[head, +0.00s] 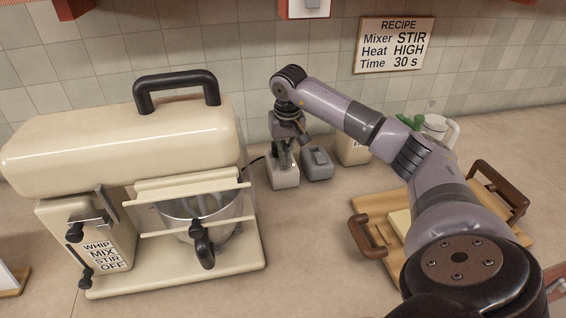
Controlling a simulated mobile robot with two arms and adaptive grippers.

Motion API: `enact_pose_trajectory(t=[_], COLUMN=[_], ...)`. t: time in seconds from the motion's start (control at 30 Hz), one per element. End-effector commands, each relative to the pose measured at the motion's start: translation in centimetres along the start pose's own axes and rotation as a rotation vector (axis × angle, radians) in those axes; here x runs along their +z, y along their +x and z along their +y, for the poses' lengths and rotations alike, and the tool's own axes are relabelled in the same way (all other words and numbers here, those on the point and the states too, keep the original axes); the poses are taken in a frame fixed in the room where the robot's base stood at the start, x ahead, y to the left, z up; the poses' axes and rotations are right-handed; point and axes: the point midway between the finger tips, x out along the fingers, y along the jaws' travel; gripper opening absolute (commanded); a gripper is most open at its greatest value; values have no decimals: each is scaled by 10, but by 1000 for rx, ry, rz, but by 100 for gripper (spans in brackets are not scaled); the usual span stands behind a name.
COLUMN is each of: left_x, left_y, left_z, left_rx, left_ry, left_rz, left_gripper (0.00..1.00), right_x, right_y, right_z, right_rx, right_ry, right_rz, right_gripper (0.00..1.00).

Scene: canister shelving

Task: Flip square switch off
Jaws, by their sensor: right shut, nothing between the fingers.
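Two small switch boxes stand side by side on the counter at the back wall. The left one is a pale box (284,177), and my right gripper (283,160) is right over its top, fingers pointing down and shut with nothing held. The gripper hides most of that box's top, so I cannot tell its lever position or whether the fingers touch it. The right one is a grey box (317,166) with a raised piece on top. I cannot tell from this view which is the square switch. My left gripper is not in view.
A large cream mixer (120,150) with a bowl (180,208) stands left of the switches. A wooden tray (377,205) with brown handles lies at the right, partly behind my right arm. A recipe sign (393,45) hangs on the wall. Counter in front of the boxes is clear.

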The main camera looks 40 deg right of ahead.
Motion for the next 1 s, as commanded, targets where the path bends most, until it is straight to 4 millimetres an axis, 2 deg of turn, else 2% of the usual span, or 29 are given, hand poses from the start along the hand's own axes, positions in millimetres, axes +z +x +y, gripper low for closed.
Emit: enact_pose_trajectory(t=[1.0], left_x=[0], left_y=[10], left_z=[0], left_rx=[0], left_ry=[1], left_rz=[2], left_gripper=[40], right_x=[2], right_y=[16], right_z=[0], right_rx=[1], right_ry=[1], right_rz=[-1], right_gripper=[0])
